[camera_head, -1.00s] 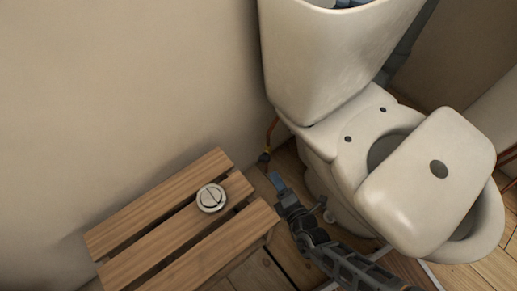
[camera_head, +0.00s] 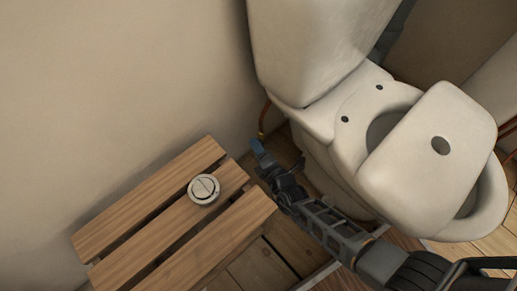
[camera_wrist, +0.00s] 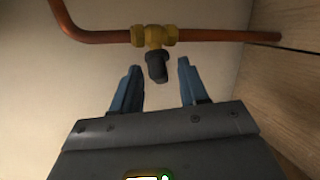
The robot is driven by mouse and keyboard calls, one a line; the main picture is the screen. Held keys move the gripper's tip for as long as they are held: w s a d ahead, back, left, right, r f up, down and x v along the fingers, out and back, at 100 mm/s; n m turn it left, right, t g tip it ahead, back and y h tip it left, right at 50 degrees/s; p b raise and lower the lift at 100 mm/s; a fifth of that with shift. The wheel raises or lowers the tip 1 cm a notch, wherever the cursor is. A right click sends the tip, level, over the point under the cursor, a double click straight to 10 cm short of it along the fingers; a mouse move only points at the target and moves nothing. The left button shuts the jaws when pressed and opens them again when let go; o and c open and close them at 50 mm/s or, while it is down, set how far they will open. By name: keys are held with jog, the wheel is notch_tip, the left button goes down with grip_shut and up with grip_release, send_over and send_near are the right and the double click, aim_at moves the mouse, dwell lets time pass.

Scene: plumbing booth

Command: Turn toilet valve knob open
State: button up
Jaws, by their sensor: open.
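The valve is brass and sits on a copper pipe near the wall. Its dark knob (camera_wrist: 157,68) shows in the wrist view, just beyond and between the fingertips. The brass valve body (camera_wrist: 154,37) is above the knob in that view. My gripper (camera_wrist: 160,78) is open, with its two blue fingers on either side of the knob's line, and I see no contact. In the head view my gripper (camera_head: 257,147) is low beside the toilet (camera_head: 345,120), and it hides the knob. A bit of copper pipe (camera_head: 264,115) shows above it.
A slatted wooden bench (camera_head: 150,215) stands left of my arm, with a round white-and-chrome button (camera_head: 204,188) on it. The toilet, with a lid-like panel (camera_head: 430,150) lying across its bowl, stands close on the right. The wall is behind the valve.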

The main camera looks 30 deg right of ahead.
grip_shut()
jog(key=shift+r+n+g+h+p, duration=0.1)
jog(key=shift+n+g+h+p, duration=0.6)
jog(key=shift+p, duration=1.8)
jog(key=shift+g+y, duration=0.3)
jog(key=shift+g, duration=0.1)
grip_release()
